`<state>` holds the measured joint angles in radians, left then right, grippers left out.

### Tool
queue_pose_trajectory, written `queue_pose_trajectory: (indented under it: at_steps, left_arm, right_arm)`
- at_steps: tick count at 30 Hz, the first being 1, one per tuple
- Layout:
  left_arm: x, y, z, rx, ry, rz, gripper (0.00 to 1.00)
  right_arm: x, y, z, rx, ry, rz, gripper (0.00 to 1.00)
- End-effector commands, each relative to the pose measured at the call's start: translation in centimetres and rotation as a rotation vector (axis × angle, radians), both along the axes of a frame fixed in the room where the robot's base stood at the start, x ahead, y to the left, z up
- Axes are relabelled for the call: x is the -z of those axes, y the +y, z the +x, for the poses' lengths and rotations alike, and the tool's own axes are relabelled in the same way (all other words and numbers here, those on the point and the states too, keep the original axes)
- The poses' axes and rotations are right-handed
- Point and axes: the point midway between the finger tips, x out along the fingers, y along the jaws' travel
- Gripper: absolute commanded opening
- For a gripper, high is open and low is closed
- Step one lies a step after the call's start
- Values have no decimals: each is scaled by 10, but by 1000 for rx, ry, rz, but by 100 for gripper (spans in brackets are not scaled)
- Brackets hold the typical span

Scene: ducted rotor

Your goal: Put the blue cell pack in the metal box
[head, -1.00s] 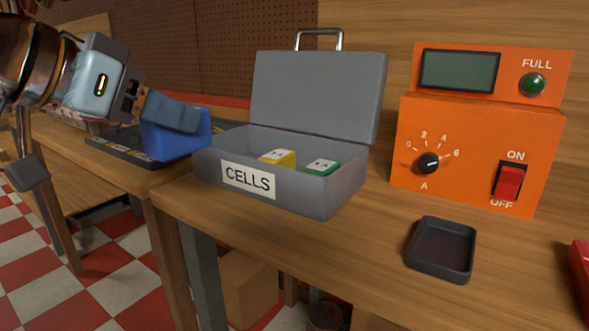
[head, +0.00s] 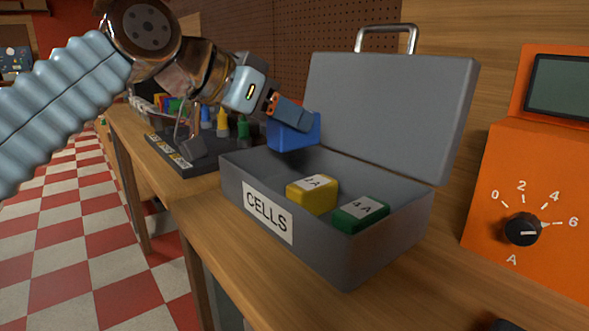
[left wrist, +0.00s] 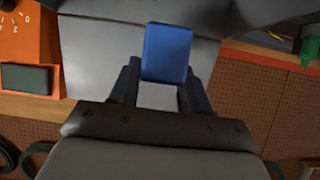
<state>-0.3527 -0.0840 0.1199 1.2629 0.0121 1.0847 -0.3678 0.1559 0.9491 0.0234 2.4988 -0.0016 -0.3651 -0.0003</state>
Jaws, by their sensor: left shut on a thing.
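The blue cell pack (head: 292,134) is held by my left gripper (head: 300,118), above the far left part of the open metal box (head: 345,250). The box is grey, labelled CELLS, with its lid (head: 390,110) raised at the back. In the left wrist view the blue cell pack (left wrist: 166,54) sits between the two fingers of my left gripper (left wrist: 160,78). A yellow pack (head: 312,194) and a green pack (head: 361,213) lie inside the box toward its right. The left of the box floor looks bare. My right gripper is not in view.
An orange charger unit (head: 535,200) with a dial stands right of the box. A dark tray (head: 185,158) with several coloured items stands behind left. The wooden bench (head: 215,225) has clear room before the box.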

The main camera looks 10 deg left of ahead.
Motion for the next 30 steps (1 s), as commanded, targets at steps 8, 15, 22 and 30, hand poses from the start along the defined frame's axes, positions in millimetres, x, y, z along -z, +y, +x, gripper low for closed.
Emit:
queue_pose_trajectory:
  at_steps: [8,15,22,30]
  left_arm:
    - [43,12,45,0,1,-1,2]
    - [64,16,62,-1,2,-1,2]
    - [97,17,66,0,-1,-1,2]
    - [98,17,66,0,-2,-1,2]
  right_arm:
    - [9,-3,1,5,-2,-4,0]
    - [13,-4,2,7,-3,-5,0]
    - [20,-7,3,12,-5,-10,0]
    - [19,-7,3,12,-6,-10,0]
